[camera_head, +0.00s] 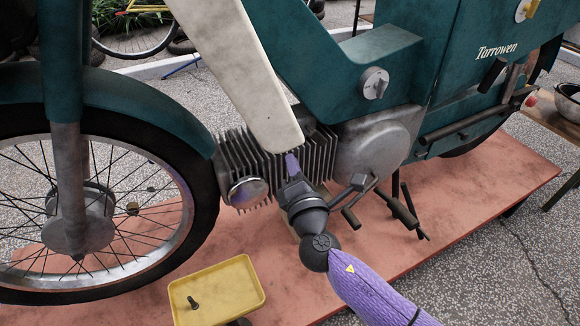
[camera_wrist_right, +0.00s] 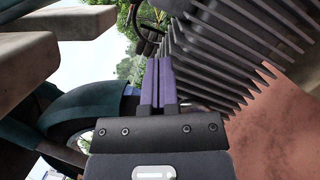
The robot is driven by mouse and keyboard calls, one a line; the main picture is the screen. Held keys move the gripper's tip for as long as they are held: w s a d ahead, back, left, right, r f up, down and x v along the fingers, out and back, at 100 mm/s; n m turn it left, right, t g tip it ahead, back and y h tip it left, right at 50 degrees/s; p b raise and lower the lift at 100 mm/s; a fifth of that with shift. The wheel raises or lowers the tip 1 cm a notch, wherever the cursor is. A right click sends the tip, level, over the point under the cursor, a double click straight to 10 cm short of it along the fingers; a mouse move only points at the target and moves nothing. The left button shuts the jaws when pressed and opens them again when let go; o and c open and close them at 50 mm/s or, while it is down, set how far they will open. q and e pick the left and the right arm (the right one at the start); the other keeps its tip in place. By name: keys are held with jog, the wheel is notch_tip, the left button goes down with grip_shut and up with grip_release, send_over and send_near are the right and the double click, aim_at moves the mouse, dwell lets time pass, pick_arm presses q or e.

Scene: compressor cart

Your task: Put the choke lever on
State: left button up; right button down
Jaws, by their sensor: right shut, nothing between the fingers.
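A teal moped stands on a reddish platform, and its finned engine (camera_head: 318,152) is at the middle of the head view. My right gripper (camera_head: 292,160) is beside the fins, under the lower end of the cream leg shield. Its purple fingers (camera_wrist_right: 157,82) are pressed together and empty, with the fins (camera_wrist_right: 225,50) just to their right in the wrist view. A small dark bolt-like part (camera_head: 193,302) is in the yellow tray (camera_head: 240,262); I cannot tell if it is the choke lever. No other part is clearly the choke lever. My left gripper is not in view.
The cream leg shield (camera_head: 232,70) slopes down close above my right gripper. The front wheel (camera_head: 190,215) is at the left, and a pedal (camera_head: 402,210) is at the right. A round grey knob (camera_head: 374,83) is on the teal body. The platform (camera_head: 470,205) is clear at the right.

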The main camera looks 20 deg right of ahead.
pick_arm(q)
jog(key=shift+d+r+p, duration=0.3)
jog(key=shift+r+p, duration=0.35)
jog(key=shift+p, duration=0.05)
pick_arm(e)
jog(key=s+f, duration=0.1)
jog(key=s, duration=0.8)
jog(key=shift+s+a+f, duration=0.2)
jog(key=shift+s+a, duration=0.15)
jog(key=shift+a, duration=0.05)
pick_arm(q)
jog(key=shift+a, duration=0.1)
